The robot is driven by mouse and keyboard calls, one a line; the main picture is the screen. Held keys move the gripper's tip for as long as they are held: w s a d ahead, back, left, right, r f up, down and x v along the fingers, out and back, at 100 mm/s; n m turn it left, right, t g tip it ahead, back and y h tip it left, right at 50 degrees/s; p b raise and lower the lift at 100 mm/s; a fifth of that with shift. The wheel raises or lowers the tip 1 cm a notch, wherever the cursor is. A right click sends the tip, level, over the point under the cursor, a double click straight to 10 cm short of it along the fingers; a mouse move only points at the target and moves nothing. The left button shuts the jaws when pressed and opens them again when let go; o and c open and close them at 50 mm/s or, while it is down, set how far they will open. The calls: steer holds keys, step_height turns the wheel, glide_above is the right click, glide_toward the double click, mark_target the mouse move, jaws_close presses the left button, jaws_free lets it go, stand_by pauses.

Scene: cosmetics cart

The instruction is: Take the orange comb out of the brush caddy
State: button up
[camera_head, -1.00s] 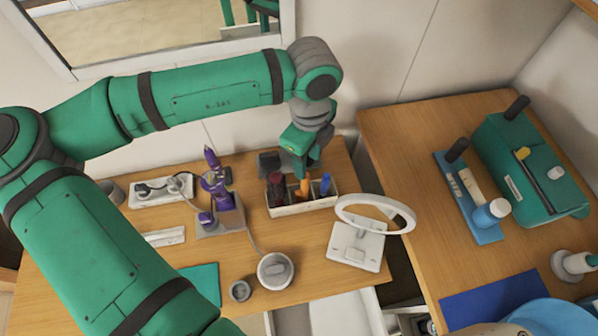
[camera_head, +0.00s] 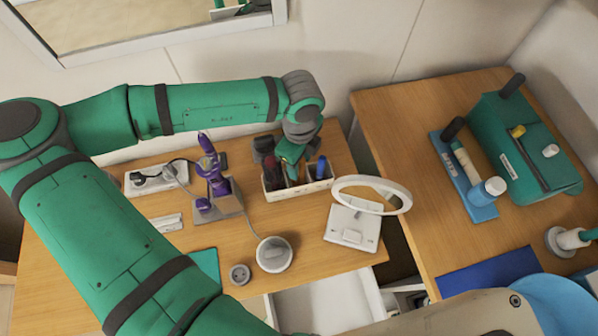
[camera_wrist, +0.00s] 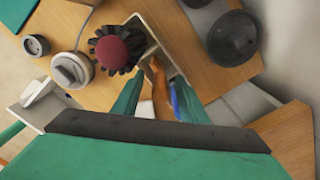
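The cream brush caddy (camera_head: 297,191) stands near the back of the wooden table. It also shows in the wrist view (camera_wrist: 140,22). My gripper (camera_head: 292,172) points down over the caddy's middle. In the wrist view its two green fingers (camera_wrist: 157,100) are apart. The orange comb (camera_wrist: 158,82) stands between them, with a gap on both sides. In the head view my gripper hides most of the comb. A dark red round brush (camera_wrist: 112,48) is in the caddy to the left of the comb, and a blue-handled item (camera_head: 321,167) is to its right.
A purple device on a stand (camera_head: 216,185) is left of the caddy. A ring mirror (camera_head: 371,194) on a white base stands close at the right front. A dark round object (camera_wrist: 233,38) stands behind the caddy. The wall is close behind.

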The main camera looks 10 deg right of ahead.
steer(key=shift+f, duration=0.15)
jaws_close()
